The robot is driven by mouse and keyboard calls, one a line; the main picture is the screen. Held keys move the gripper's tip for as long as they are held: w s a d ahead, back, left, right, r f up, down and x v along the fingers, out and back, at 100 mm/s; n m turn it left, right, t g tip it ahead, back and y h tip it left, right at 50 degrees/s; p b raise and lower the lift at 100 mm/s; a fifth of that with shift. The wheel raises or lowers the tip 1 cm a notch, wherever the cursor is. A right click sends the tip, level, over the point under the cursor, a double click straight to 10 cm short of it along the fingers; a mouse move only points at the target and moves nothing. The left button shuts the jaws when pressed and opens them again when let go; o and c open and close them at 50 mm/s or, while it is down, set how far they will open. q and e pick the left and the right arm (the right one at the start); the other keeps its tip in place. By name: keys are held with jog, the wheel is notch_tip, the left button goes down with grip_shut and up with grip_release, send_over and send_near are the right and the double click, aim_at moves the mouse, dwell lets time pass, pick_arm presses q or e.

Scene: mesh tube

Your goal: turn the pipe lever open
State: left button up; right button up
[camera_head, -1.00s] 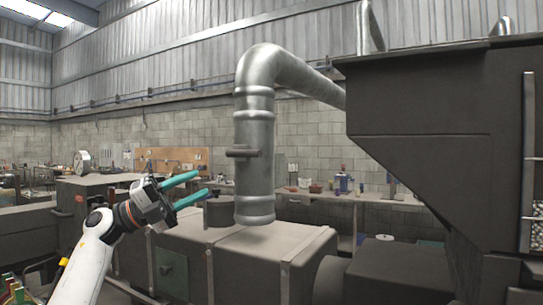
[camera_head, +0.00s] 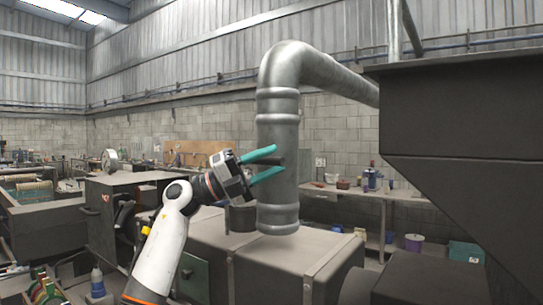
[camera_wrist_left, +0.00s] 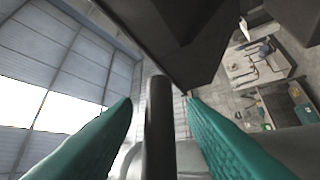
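The pipe (camera_head: 278,205) is a grey metal duct that comes down vertically in the middle of the head view and bends right at the top. Its lever (camera_head: 268,160) is a short dark bar on the pipe's side, partly hidden by my left gripper. My left gripper (camera_head: 280,159) has teal fingers, one above and one below the lever. In the left wrist view, the dark lever (camera_wrist_left: 159,125) stands between the two fingers, with a gap on each side. The left gripper is open around it. My right gripper is in neither view.
A large dark hopper (camera_head: 455,120) fills the right side. A grey machine housing (camera_head: 290,262) lies below the pipe. A workbench with small items (camera_head: 370,190) stands against the block wall behind. There is free air to the left of the pipe.

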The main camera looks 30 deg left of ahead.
pick_arm(q)
jog(key=shift+w+d+r, duration=0.15)
jog(key=shift+d+r, duration=0.05)
jog(key=shift+d, duration=0.15)
jog(key=shift+c, duration=0.2)
grip_shut()
